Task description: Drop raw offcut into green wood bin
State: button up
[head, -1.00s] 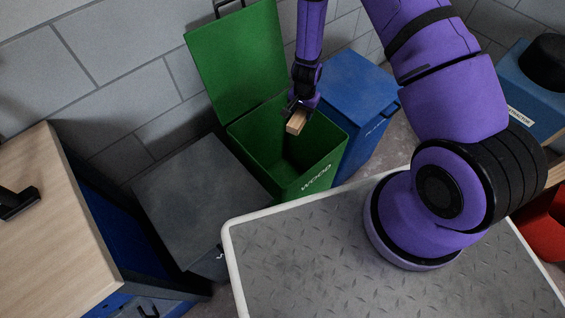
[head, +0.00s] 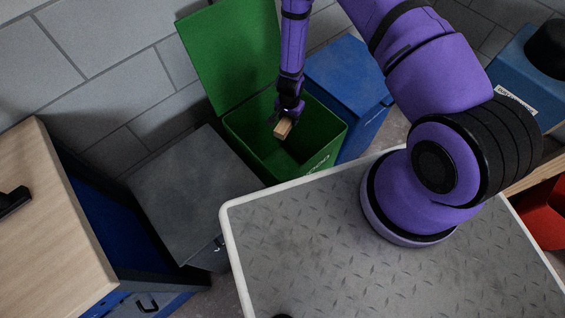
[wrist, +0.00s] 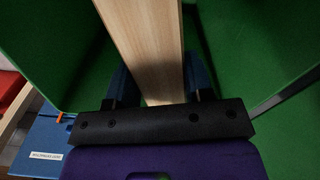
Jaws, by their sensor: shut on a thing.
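The raw offcut (head: 283,128) is a short pale wood block. My gripper (head: 286,117) is shut on it and holds it over the open mouth of the green wood bin (head: 243,141). In the wrist view the offcut (wrist: 149,45) sits between the two fingers of my gripper (wrist: 155,85), with green bin walls (wrist: 240,40) on both sides. The bin's green lid (head: 230,55) stands open at the back, and its lettering is partly hidden by the platform edge. The bin's floor is dark.
A closed grey bin (head: 190,190) stands left of the green one and a closed blue bin (head: 345,80) right of it. A wood-topped bench (head: 50,220) is at the left. The metal-plate platform (head: 310,250) with a pale rim lies in front.

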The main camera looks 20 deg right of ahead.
jog(key=shift+f, duration=0.25)
jog(key=o, duration=1)
jog(key=shift+o, duration=0.2)
jog(key=shift+r, duration=0.1)
notch_tip(320, 180, up, 10)
jog(key=shift+r, duration=0.35)
